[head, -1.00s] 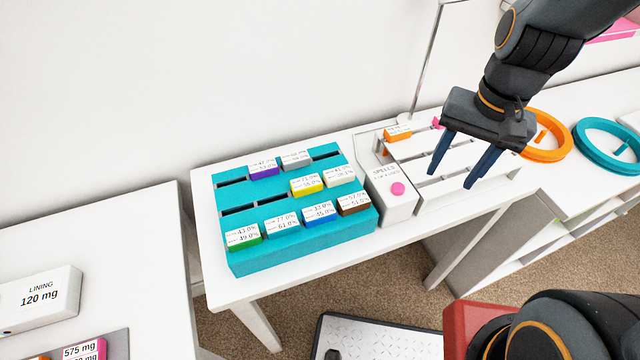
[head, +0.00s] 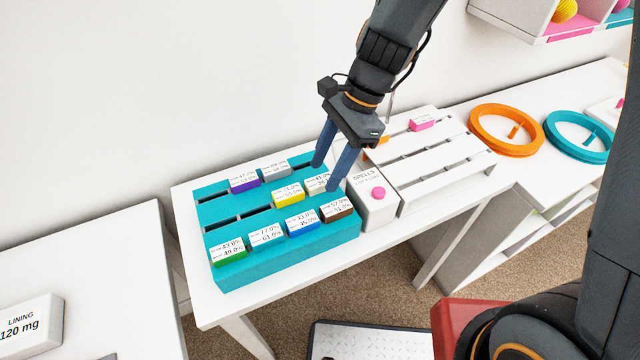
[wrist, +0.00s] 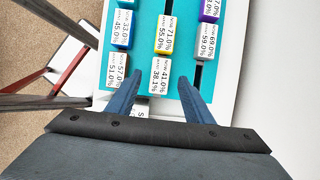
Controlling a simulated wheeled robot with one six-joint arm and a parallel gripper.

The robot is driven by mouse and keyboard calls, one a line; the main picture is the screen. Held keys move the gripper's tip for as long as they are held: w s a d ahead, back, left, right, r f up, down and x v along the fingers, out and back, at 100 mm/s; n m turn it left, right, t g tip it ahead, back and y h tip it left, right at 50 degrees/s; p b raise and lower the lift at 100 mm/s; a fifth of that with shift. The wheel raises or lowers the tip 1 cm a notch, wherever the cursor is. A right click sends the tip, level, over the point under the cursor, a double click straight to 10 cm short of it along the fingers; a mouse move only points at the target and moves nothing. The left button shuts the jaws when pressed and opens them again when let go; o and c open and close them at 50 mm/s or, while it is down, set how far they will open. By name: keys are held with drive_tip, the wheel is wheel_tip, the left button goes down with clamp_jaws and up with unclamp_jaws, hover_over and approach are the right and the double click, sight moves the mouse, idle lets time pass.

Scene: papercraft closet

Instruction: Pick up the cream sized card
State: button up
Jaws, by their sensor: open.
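The pale card marked 41.0% and 38.1% (head: 313,185), which looks cream, stands in a slot at the right end of the teal rack's middle row. It also shows in the wrist view (wrist: 161,74). My gripper (head: 323,177) is open and empty, pointing down over the right end of the rack (head: 270,262). In the wrist view my fingers (wrist: 158,78) lie either side of the pale card with gaps; contact is not visible. In the head view my fingers partly hide this card.
A yellow card (head: 288,192) sits left of the pale card, and a brown card (head: 336,210) sits in front. Blue, teal, green, purple and grey cards fill other slots. A white SPELLS box (head: 366,205) with a pink button stands close right. Some rack slots are empty.

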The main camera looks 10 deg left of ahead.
drive_tip(key=shift+x, duration=1.2)
drive_tip(key=c, duration=1.1)
drive_tip(key=shift+r, duration=0.1)
wheel_tip(320, 180, up, 10)
drive_tip(key=shift+f+b, duration=0.1)
drive_tip(key=shift+b, duration=0.2)
drive_tip(key=shift+p, duration=0.45)
